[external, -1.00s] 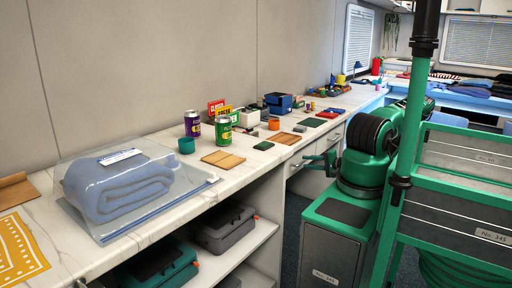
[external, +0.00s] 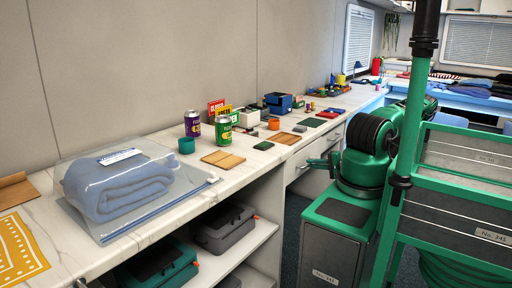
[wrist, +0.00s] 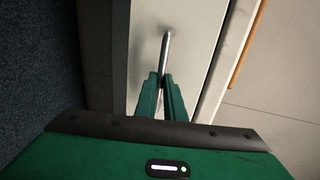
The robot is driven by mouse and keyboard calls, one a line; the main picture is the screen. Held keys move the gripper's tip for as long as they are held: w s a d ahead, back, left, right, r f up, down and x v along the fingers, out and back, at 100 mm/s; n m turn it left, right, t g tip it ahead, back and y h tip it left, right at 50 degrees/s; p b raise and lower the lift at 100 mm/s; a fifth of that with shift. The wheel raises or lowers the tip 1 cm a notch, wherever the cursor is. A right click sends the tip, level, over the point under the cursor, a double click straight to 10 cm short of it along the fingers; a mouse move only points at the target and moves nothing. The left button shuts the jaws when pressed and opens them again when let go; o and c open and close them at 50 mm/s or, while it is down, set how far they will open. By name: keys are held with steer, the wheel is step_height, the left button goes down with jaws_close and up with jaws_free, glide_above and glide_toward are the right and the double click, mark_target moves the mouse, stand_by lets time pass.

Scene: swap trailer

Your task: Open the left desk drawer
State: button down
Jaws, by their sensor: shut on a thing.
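The drawer front (wrist: 195,45) is a pale panel with a slim metal bar handle (wrist: 166,50), seen in the wrist view. My gripper (wrist: 163,82) has its two green fingers closed around the near end of that handle. In the external view my gripper (external: 314,162) is at the drawer fronts under the far part of the counter, and the drawer front (external: 297,170) shows just left of it. My fingers and arm partly hide the drawers there. I cannot tell how far the drawer stands out from the desk.
The marble counter (external: 247,160) runs along the wall. It bears a bagged blue blanket (external: 122,187), cans (external: 223,133), wooden boards (external: 223,159) and small boxes. Open shelves (external: 248,258) with cases are below. Dark floor (wrist: 45,60) lies left in the wrist view.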

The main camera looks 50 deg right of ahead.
steer(key=f+v, duration=0.2)
steer(key=v, duration=0.7)
steer(key=shift+s, duration=0.6)
steer(key=shift+a, duration=0.1)
steer(key=c, duration=1.9)
jaws_free()
steer(key=shift+o, duration=0.2)
step_height(320, 180, up, 8)
steer(key=s, duration=0.2)
steer(key=shift+s+f, duration=0.25)
steer(key=shift+s, duration=0.15)
